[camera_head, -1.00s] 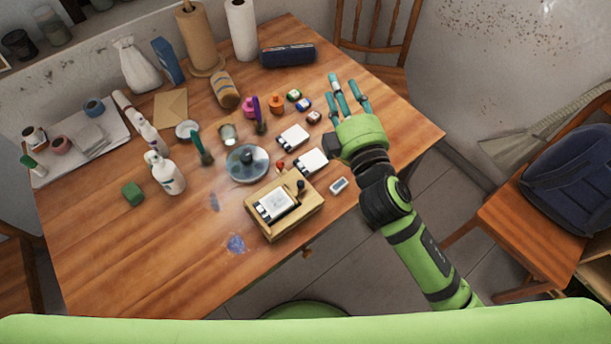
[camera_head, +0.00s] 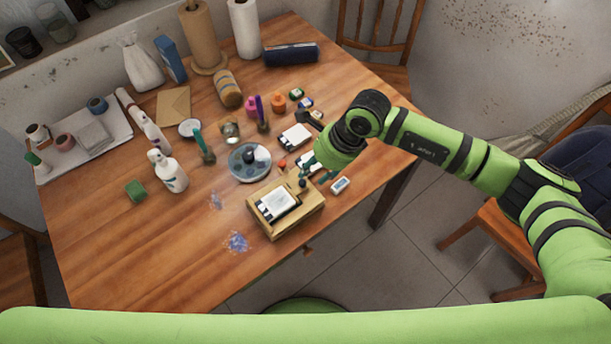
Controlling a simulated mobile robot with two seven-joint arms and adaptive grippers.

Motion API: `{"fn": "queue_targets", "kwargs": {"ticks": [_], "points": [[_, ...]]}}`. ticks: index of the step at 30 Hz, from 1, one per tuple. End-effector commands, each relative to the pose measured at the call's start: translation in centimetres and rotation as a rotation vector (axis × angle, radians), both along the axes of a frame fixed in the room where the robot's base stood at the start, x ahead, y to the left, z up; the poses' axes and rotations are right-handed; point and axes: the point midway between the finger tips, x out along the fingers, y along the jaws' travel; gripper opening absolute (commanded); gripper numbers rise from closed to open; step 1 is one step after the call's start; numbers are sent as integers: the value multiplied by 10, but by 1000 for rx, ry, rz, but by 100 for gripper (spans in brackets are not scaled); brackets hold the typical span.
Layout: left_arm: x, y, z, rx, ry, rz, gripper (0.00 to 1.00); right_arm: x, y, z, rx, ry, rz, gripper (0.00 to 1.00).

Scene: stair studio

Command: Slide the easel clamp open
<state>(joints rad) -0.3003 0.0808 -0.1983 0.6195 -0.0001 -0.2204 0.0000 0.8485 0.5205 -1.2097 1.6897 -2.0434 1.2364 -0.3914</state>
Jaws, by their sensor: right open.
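The easel (camera_head: 304,217) is a small light-wood box near the table's front right edge. A white card (camera_head: 275,203) with a dark frame lies on its sloped top. The clamp's small dark knob (camera_head: 302,183) shows at the easel's back right corner. My right gripper (camera_head: 309,173) points down and left, its teal fingers spread open around or just beside the knob. My green palm and wrist partly hide the fingers, so I cannot tell whether they touch it. My left gripper is not in view.
A round palette dish (camera_head: 242,171) stands just behind the easel, with white cards (camera_head: 296,136) and small paint pots beyond it. An eraser-like block (camera_head: 340,185) lies right of the easel. A spray bottle (camera_head: 171,174) stands left.

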Motion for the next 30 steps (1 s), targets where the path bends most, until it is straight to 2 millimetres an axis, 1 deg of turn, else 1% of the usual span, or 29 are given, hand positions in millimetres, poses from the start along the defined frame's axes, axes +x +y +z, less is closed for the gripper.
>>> {"fn": "queue_targets", "kwargs": {"ticks": [1,6,10,14,21,22,23,24,25,30], "points": [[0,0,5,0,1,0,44,-2,4,-6,1,7,1,42],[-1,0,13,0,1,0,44,-1,15,-31,5,7,0,42],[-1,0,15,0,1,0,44,1,21,-44,7,4,0,42],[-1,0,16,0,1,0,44,1,23,-50,7,4,0,42],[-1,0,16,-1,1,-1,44,2,23,-51,8,3,1,42],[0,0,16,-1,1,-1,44,2,23,-51,8,3,1,34],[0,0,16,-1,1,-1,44,2,23,-51,8,3,1,22],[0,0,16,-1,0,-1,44,2,23,-51,8,3,1,6],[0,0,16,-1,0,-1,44,2,23,-51,8,3,0,0],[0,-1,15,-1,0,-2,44,2,23,-51,9,2,-1,0]]}}
